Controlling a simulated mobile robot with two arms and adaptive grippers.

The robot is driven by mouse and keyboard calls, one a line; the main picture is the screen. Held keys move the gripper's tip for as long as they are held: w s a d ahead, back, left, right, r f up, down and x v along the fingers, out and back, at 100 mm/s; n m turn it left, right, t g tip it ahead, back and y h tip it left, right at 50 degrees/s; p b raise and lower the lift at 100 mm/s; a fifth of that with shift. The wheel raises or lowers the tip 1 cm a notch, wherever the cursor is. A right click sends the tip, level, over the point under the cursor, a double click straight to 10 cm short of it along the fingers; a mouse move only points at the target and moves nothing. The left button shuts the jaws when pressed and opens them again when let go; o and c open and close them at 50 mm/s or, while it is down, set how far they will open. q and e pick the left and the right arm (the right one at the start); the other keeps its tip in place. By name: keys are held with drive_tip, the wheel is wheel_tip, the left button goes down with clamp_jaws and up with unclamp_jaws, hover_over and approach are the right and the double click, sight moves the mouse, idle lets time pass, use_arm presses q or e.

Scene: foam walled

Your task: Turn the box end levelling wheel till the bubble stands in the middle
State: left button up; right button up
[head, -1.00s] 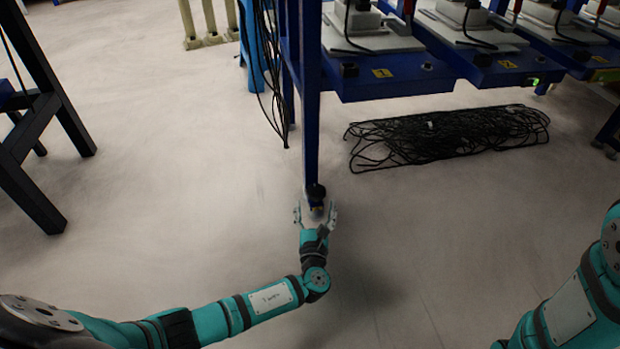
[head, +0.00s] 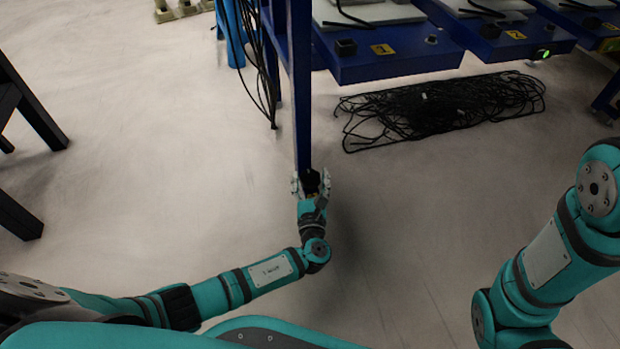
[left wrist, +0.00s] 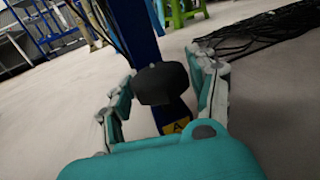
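The levelling wheel is a dark round knob (left wrist: 161,84) at the foot of a blue upright leg (head: 302,95). In the left wrist view it stands between the two fingers of my left gripper (left wrist: 163,90), with a visible gap on at least the left side. In the head view the left gripper (head: 311,186) is around the dark wheel (head: 312,180) at the leg's lower end. The fingers are apart. I cannot tell whether any finger touches the wheel. No bubble shows in any view. My right arm is at the right, but its gripper is out of view.
A tangle of black cable (head: 440,108) lies on the floor right of the leg. Blue benches (head: 385,62) stand above it. Black cables hang left of the leg. A dark frame (head: 25,120) stands at far left. The floor around the gripper is mostly clear.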

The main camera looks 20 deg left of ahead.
use_arm(q)
drive_tip(key=c, duration=0.7)
drive_tip(key=shift+c, duration=0.2)
drive_tip(key=shift+a+h, duration=0.1)
drive_tip(key=shift+h, duration=0.2)
drive_tip(key=shift+m+t+h, duration=0.3)
drive_tip(key=shift+m+h, duration=0.4)
drive_tip(key=shift+m, duration=0.1)
drive_tip(key=m+h, duration=0.1)
drive_tip(key=h, duration=0.1)
drive_tip(key=shift+a+h, duration=0.1)
drive_tip(key=shift+h, duration=0.2)
drive_tip(key=m+h+b, duration=0.1)
drive_tip(key=m+h, duration=0.2)
drive_tip(key=h, duration=0.1)
drive_tip(key=shift+f, duration=0.1)
drive_tip(key=m+g+h, duration=0.1)
drive_tip(key=m+h, duration=0.1)
drive_tip(key=h, duration=0.2)
drive_tip(key=shift+w+m+b, duration=0.1)
drive_tip(key=shift+m+b, duration=0.3)
drive_tip(key=m+g+h, duration=0.1)
drive_tip(key=h, duration=0.1)
drive_tip(key=m+g+h, duration=0.1)
drive_tip(key=m+h, duration=0.1)
drive_tip(key=shift+w+r+m+g+h, duration=0.1)
drive_tip(key=shift+r+m+g+h, duration=0.1)
drive_tip(key=shift+m+g+h, duration=1.9)
drive_tip(key=shift+g+h, duration=0.1)
drive_tip(key=shift+g, duration=0.3)
